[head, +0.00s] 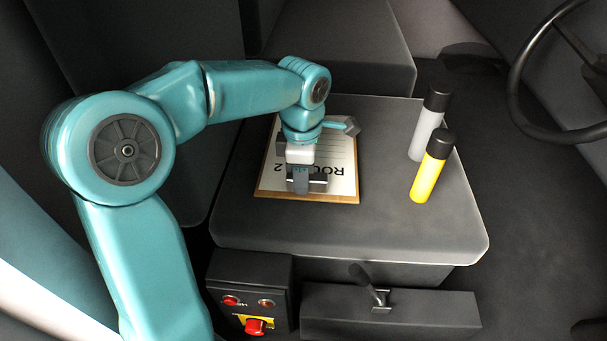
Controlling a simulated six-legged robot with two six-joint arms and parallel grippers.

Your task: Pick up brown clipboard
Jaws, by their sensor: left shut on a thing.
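The brown clipboard (275,195) lies on the dark seat-like surface in the middle of the head view. It holds a white sheet (346,170) with upside-down print that reads "ROUTE 2" in part. My left gripper (306,186) is over the near half of the clipboard and is shut on it. The gripper and wrist hide the middle of the clipboard and part of the print. I cannot tell any gap between the clipboard and the surface. My right gripper is not in view.
A yellow can (428,180) and a grey can (424,135), both with black caps, stand right of the clipboard on the dark surface (400,235). A control box (250,285) with red buttons and a lever (372,290) are in front. A steering wheel (520,85) is at the right.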

